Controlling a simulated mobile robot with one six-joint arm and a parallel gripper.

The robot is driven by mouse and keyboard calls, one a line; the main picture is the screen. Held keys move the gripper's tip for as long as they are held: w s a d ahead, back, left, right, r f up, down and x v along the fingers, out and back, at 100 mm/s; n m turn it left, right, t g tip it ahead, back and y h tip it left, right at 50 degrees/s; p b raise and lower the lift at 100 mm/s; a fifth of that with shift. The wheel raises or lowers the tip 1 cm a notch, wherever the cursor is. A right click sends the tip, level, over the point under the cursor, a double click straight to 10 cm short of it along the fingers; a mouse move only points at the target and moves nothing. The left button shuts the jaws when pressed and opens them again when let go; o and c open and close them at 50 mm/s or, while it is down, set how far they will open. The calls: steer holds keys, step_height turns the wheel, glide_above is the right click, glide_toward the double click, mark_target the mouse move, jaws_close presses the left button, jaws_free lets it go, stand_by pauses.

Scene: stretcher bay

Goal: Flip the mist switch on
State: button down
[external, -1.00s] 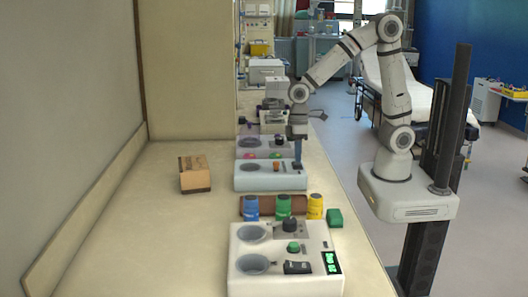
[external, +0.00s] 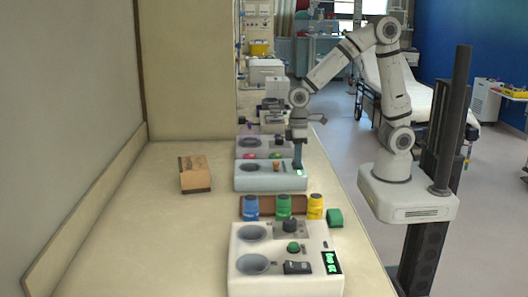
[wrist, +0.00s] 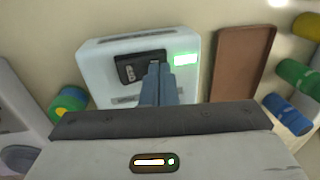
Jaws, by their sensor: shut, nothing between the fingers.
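A pale blue unit (external: 265,182) stands on the counter; it also shows in the wrist view (wrist: 100,62). In the wrist view it has a black switch plate (wrist: 128,68) and a lit green display (wrist: 186,60) to the right of the plate. I cannot read a label saying mist. My gripper (wrist: 160,68) is shut and empty, its blue fingers pointing down at the right part of the switch plate. The fingers hide part of the switch, so its position and any contact are unclear. In the external view my gripper (external: 298,168) is at the unit's right end.
A cream unit (external: 245,282) with a lit green display stands nearer. Blue (external: 252,206), green (external: 284,206) and yellow (external: 315,206) containers stand between the units by a brown tray (wrist: 240,62). The counter's left side is mostly clear.

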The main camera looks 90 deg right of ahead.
mark_target(298, 167)
steer(key=shift+d+r, duration=0.25)
steer(key=shift+d, duration=0.45)
step_height(298, 167, up, 14)
steer(key=a+p, duration=0.2)
steer(key=shift+a, duration=0.15)
stand_by(0.4)
steer(key=s+d+f+t+h, duration=0.1)
steer(key=s+d, duration=0.3)
steer(key=s, duration=0.3)
steer(key=s+d+f+t, duration=0.1)
steer(key=s+d+t, duration=0.1)
steer(key=s+d, duration=0.2)
steer(key=s, duration=0.3)
steer(key=shift+s+d+h, duration=0.25)
steer(key=shift+d+h, duration=0.05)
steer(key=shift+h, duration=0.1)
